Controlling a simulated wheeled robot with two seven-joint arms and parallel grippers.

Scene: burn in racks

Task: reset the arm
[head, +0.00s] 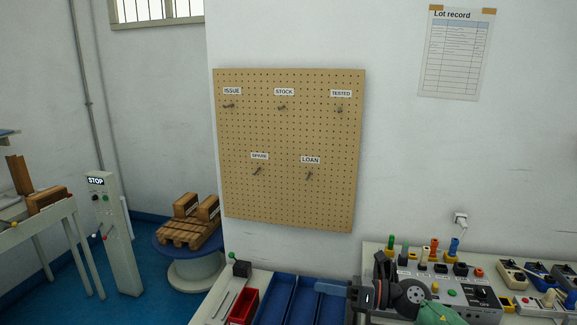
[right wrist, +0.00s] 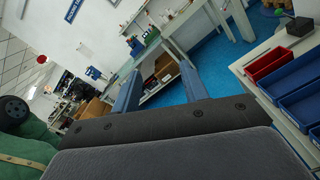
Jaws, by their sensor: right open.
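My right gripper (head: 338,296) is low in the head view, right of centre, in front of the bench by the wall. Its arm comes in from the lower right and its fingers point left, over or beside the blue trays (head: 290,300). In the right wrist view, the two blue fingers of the right gripper (right wrist: 161,88) stand apart with nothing between them. My left gripper does not show in either view.
A grey test unit (head: 450,285) with coloured plugs stands right of my right gripper. A red bin (head: 242,306) stands left of the blue trays. A pegboard (head: 290,135) with empty hooks hangs behind. A STOP post (head: 115,235) and a pallet (head: 187,231) stand left.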

